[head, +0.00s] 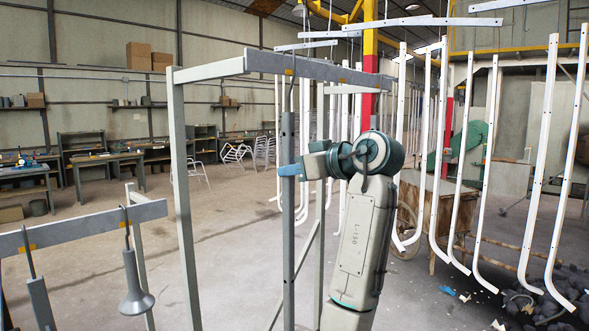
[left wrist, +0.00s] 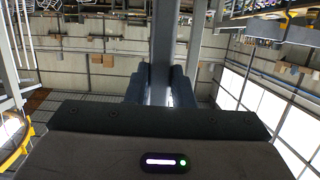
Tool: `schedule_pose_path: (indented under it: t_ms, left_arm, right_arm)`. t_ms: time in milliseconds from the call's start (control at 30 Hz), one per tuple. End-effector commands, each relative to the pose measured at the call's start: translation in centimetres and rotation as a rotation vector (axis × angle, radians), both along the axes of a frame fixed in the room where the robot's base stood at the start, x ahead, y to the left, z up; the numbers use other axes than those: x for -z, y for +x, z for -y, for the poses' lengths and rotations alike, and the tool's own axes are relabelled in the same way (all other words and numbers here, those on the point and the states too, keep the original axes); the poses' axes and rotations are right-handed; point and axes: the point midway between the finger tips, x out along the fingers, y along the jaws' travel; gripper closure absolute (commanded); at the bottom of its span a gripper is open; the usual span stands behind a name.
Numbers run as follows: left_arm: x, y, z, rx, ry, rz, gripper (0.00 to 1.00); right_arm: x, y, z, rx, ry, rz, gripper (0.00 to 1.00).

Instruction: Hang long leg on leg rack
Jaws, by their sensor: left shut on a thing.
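The long leg (head: 288,235) is a dark grey upright bar with a thin wire hook at its top. My left gripper (head: 290,170) is shut on it below its top end. The leg rack (head: 320,70) is a grey frame with a top beam carrying yellow marks. The hook reaches up to the beam near a yellow mark; I cannot tell whether it bears on the beam. In the left wrist view the leg (left wrist: 163,45) runs upright between the fingers of my left gripper (left wrist: 163,88). My right gripper is not in view.
A second grey rack (head: 85,225) stands at the front left, with a bell-shaped part (head: 136,285) and another grey part (head: 40,302) hanging on hooks. White bent tubes (head: 540,170) hang at the right. Workbenches (head: 105,165) stand far back; open floor lies between.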

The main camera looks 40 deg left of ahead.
Motion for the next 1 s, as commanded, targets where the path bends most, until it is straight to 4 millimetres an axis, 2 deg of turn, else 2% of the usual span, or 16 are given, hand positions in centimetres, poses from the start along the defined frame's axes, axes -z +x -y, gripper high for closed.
schedule_pose_path:
  t_ms: [133,200,233,333,367,1000]
  left_arm:
    - [0.82,-0.02,-0.01,0.001,0.001,0.001,1.0]
    - [0.57,-0.03,0.0,0.0,0.001,0.002,1.0]
    - [0.57,-0.03,-0.01,0.0,0.001,0.002,0.77]
    - [0.59,-0.02,0.0,0.001,0.001,0.001,0.57]
    - [0.6,-0.02,0.0,0.0,0.001,0.001,0.53]
    - [0.68,0.01,0.0,0.0,0.0,0.0,0.53]
  right_arm:
    - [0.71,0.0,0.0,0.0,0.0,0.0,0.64]
    - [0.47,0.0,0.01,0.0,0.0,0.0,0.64]
    - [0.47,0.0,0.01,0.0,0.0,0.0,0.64]
    - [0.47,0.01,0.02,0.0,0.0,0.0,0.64]
    - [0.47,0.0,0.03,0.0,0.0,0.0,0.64]
    - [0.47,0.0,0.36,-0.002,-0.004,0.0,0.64]
